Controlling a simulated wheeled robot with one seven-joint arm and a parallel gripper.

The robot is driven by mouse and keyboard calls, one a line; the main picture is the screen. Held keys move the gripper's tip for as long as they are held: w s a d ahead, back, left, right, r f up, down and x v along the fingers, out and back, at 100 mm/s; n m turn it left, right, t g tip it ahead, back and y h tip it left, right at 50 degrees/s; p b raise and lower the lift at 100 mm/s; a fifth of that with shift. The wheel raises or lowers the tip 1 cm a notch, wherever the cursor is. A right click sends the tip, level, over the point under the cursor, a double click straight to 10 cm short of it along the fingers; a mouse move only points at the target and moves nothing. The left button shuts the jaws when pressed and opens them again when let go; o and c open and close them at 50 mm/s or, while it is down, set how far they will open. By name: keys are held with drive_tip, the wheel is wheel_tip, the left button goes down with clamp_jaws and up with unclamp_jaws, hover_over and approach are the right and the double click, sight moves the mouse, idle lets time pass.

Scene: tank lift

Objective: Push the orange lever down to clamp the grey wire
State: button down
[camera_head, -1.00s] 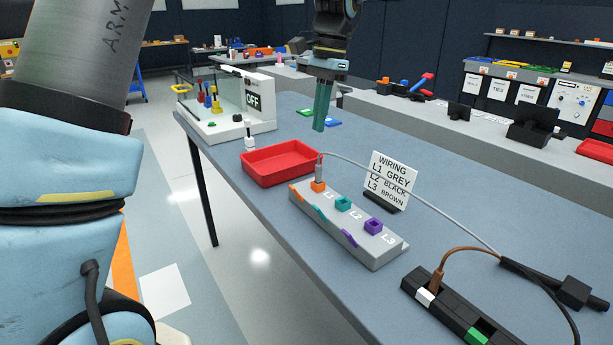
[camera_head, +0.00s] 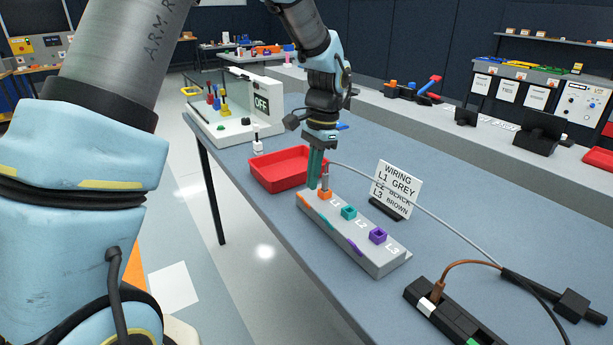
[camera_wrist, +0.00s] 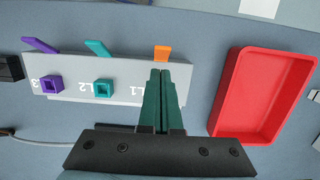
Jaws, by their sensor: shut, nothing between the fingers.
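The orange lever (camera_head: 304,201) is on the near-left edge of the grey terminal block (camera_head: 371,262), at the L1 position. It also shows in the wrist view (camera_wrist: 161,53), just beyond my fingertips. The grey wire (camera_head: 437,217) arches over the table, and its end stands in the orange socket (camera_head: 325,195) beside the lever. My gripper (camera_head: 312,187) is shut and empty, pointing down over the L1 end of the block. In the wrist view my gripper (camera_wrist: 161,72) hides the orange socket. I cannot tell whether the fingertips touch the lever.
A red tray (camera_head: 283,170) stands close to the block's L1 end. A wiring sign (camera_head: 398,186) stands behind it. The teal lever (camera_wrist: 97,47) and purple lever (camera_wrist: 39,45) are along the same edge. A black strip with a brown wire (camera_head: 440,308) lies at the front right.

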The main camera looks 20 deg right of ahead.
sight(303, 200)
drive_tip(key=shift+s+a+f, duration=0.15)
drive_tip(key=shift+a+f, duration=0.35)
drive_tip(key=shift+a, duration=0.3)
drive_tip(key=shift+a+h, duration=0.2)
drive_tip(key=shift+h, duration=0.2)
drive_tip(key=shift+s+a+f+h+b, duration=0.1)
drive_tip(key=shift+a+h+b, duration=0.15)
drive_tip(key=shift+h+b, duration=0.25)
drive_tip(key=shift+s+a+f+t+h+b, duration=0.15)
drive_tip(key=shift+a+t+h+b, duration=0.1)
drive_tip(key=shift+a+h+b, duration=0.4)
drive_tip(key=shift+a+f+t+h+b, duration=0.15)
drive_tip(key=shift+a+t+h+b, duration=0.15)
drive_tip(key=shift+h+b, duration=0.4)
drive_tip(key=shift+s+a+f, duration=0.2)
drive_tip(key=shift+a+f, duration=0.45)
drive_tip(key=shift+a, duration=0.2)
drive_tip(key=shift+d, duration=0.15)
drive_tip(key=shift+w+d, duration=0.15)
drive_tip(key=shift+d, duration=0.45)
